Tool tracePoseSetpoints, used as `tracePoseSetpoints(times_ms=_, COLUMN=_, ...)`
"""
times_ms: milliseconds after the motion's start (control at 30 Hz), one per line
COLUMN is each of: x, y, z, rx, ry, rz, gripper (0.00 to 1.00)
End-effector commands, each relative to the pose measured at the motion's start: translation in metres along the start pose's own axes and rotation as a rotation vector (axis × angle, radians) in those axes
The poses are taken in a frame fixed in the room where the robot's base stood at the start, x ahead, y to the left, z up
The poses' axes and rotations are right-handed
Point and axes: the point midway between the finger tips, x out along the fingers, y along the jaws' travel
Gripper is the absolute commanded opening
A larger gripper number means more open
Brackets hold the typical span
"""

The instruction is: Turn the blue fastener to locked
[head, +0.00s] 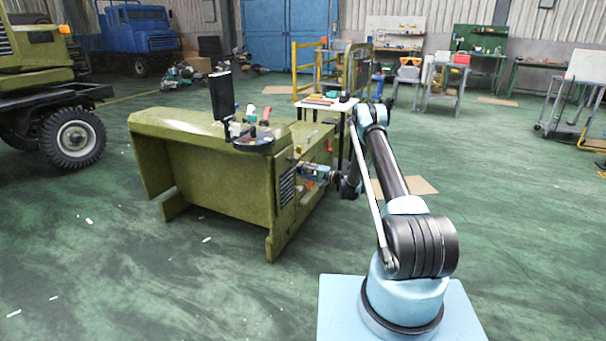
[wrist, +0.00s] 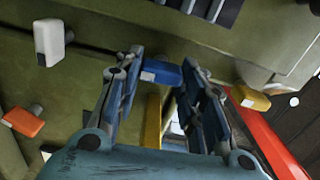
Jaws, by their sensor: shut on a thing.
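The blue fastener (wrist: 160,72) shows in the wrist view between the fingers of my gripper (wrist: 162,62), near their tips, on the olive-green chassis panel. It is a short blue block with a small pale patch at its left end. My gripper is shut on it, with the fastener lying across the gap. The fingers partly hide its ends. In the head view, my gripper (head: 318,172) is at the right side of the green chassis (head: 228,165); the blue fastener cannot be made out there.
In the wrist view, a white fastener (wrist: 49,42), an orange fastener (wrist: 23,121) and a yellow fastener (wrist: 251,98) surround my gripper. A red bar (wrist: 268,130) runs along the right.

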Motion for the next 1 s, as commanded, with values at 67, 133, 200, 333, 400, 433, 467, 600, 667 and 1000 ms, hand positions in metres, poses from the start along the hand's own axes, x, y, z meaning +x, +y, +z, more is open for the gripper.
tracePoseSetpoints(times_ms=67, x=-0.0021, y=0.0016, z=-0.0034, rx=0.028, ry=0.007, rz=0.003, gripper=0.12)
tracePoseSetpoints(times_ms=133, x=-0.0022, y=0.0017, z=-0.0034, rx=0.048, ry=0.007, rz=0.003, gripper=0.12)
tracePoseSetpoints(times_ms=200, x=-0.0023, y=0.0018, z=-0.0034, rx=0.064, ry=0.007, rz=0.003, gripper=0.12)
tracePoseSetpoints(times_ms=333, x=-0.0024, y=0.0020, z=-0.0033, rx=0.080, ry=0.007, rz=0.003, gripper=0.13)
tracePoseSetpoints(times_ms=400, x=-0.0025, y=0.0021, z=-0.0032, rx=0.084, ry=0.007, rz=0.003, gripper=0.13)
tracePoseSetpoints(times_ms=433, x=-0.0025, y=0.0021, z=-0.0032, rx=0.085, ry=0.007, rz=0.003, gripper=0.13)
tracePoseSetpoints(times_ms=467, x=-0.0025, y=0.0022, z=-0.0031, rx=0.086, ry=0.007, rz=0.003, gripper=0.13)
tracePoseSetpoints(times_ms=600, x=-0.0026, y=0.0022, z=-0.0029, rx=0.085, ry=0.007, rz=0.003, gripper=0.13)
tracePoseSetpoints(times_ms=667, x=-0.0026, y=0.0023, z=-0.0028, rx=0.085, ry=0.006, rz=0.003, gripper=0.13)
tracePoseSetpoints(times_ms=1000, x=-0.0015, y=0.0014, z=-0.0013, rx=0.084, ry=0.003, rz=0.002, gripper=0.45)
